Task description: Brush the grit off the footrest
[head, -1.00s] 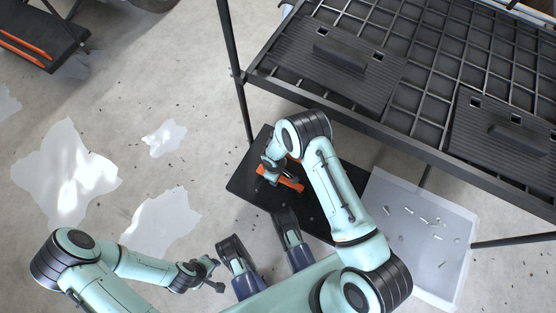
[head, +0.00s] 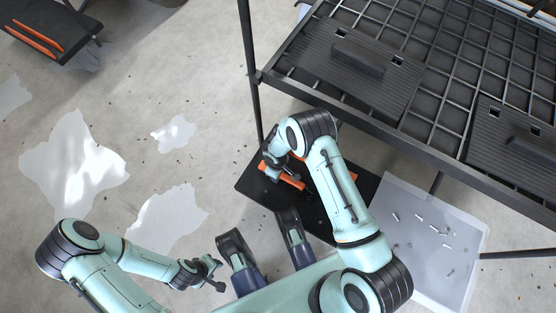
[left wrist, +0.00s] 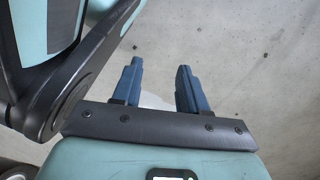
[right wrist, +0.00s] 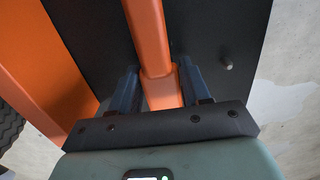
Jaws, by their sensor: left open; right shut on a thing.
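The footrest (head: 317,217) is a low black board with orange strips (head: 345,173), below the edge of the large grid-topped frame. My right gripper (head: 271,168) is over its left end, and my arm hides part of the board. In the right wrist view my right gripper (right wrist: 153,80) is shut on an orange handle (right wrist: 149,35), with the dark board (right wrist: 215,30) behind it. No bristles show, and I cannot make out grit on the board. My left gripper (head: 214,275) is open and empty over the floor; it also shows in the left wrist view (left wrist: 158,72).
A pale translucent tray (head: 462,222) with several small pieces lies right of the footrest. The dark grid frame (head: 440,150) on thin legs overhangs the upper right. Another black board with orange strips (head: 35,40) is top left. Concrete floor with pale patches (head: 75,165) lies open left.

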